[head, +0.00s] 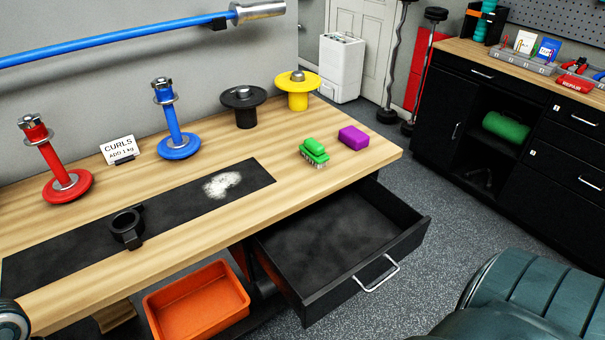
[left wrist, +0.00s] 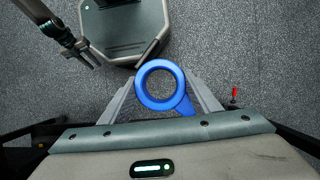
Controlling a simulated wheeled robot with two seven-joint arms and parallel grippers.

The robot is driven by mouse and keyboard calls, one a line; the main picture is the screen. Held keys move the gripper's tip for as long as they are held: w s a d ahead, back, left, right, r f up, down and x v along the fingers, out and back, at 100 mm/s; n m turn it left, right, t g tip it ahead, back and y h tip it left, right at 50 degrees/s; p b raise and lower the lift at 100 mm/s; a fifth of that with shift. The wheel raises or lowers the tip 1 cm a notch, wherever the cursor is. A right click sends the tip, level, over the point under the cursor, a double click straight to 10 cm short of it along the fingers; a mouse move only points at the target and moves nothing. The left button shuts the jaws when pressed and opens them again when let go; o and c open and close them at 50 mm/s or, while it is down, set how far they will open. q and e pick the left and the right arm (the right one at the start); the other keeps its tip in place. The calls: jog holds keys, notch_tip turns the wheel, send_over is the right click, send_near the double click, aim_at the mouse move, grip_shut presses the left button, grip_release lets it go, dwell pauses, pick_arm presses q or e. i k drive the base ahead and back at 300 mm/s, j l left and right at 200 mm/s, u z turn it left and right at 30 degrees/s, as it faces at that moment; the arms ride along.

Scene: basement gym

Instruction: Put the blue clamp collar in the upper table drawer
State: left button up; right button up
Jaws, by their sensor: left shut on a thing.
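The blue clamp collar (left wrist: 141,88) is a ring with a short tab, seen in the left wrist view. My left gripper (left wrist: 160,92) is shut on it, one finger on each side, above the grey floor. Neither the collar nor the left gripper shows in the head view. The upper table drawer (head: 340,292) is pulled out under the wooden table (head: 75,285), and its visible inside is empty. My right gripper (left wrist: 84,54) seems to be the small dark one at upper left in the left wrist view; its finger gap is unclear.
A black clamp collar (head: 127,229) lies on the dark mat (head: 80,247), with white powder nearby. A green brush (head: 314,151) and a purple block (head: 353,138) sit near the table's right end. An orange bin (head: 197,304) is below, left of the drawer.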

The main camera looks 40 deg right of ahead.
aim_at(320, 257)
jog(key=l+u, duration=0.15)
jog(key=l, duration=0.3)
jog(key=l+u, duration=0.15)
jog(key=l, duration=0.3)
jog(key=k+l+u, duration=0.1)
jog(key=l, duration=0.35)
jog(key=k+l+u, duration=0.15)
jog(key=l, duration=0.25)
jog(key=k+l+u, duration=0.15)
jog(key=l, duration=0.3)
jog(key=l+u, duration=0.15)
jog(key=l, duration=0.25)
jog(key=k+l+u, duration=0.15)
jog(key=l, duration=0.25)
jog(key=k+l+u, duration=0.1)
jog(key=k+l, duration=0.15)
jog(key=l, duration=0.1)
